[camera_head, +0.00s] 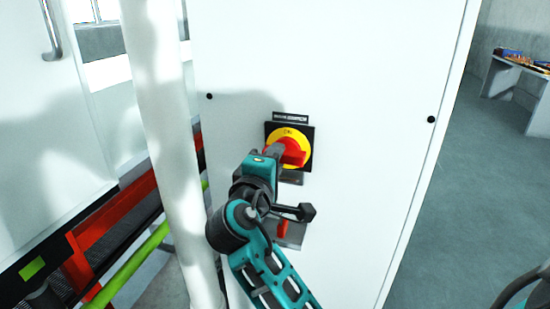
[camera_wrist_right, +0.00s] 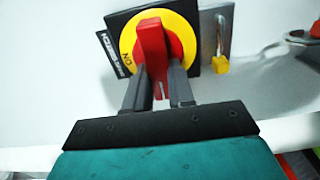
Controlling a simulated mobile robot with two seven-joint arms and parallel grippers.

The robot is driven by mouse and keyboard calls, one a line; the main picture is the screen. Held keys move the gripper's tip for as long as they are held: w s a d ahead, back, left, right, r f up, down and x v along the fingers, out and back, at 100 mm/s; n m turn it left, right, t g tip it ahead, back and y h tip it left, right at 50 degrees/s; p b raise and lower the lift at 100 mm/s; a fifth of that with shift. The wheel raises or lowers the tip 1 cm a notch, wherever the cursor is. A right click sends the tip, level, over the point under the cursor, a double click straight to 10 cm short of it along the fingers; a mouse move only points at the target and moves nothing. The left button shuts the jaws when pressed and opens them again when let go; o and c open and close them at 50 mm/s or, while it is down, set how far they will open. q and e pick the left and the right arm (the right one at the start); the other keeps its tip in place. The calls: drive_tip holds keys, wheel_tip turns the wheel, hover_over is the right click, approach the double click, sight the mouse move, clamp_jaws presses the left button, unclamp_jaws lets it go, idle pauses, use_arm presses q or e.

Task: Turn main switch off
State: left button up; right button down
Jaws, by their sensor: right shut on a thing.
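The main switch (camera_head: 290,146) is a red rotary handle on a yellow disc with a black square plate, mounted on a white cabinet front. In the right wrist view the red handle (camera_wrist_right: 151,45) stands upright in the picture, and "ON" is printed on the yellow ring (camera_wrist_right: 127,57). My right gripper (camera_head: 279,150) reaches the switch from the lower left in the head view. Its two dark fingers (camera_wrist_right: 158,88) are shut on the red handle, one on each side. My left gripper is not in view.
The white cabinet (camera_head: 360,200) fills the middle. Below the switch is a metal plate (camera_head: 292,234) with a small red part. A white post (camera_head: 165,130) stands left of the cabinet, beside red and green rails. A table (camera_head: 520,75) stands at the far right, with open floor before it.

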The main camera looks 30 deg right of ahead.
drive_tip(key=shift+r, duration=0.15)
idle(0.4)
drive_tip(key=c, duration=1)
unclamp_jaws()
drive_tip(key=shift+o, duration=0.2)
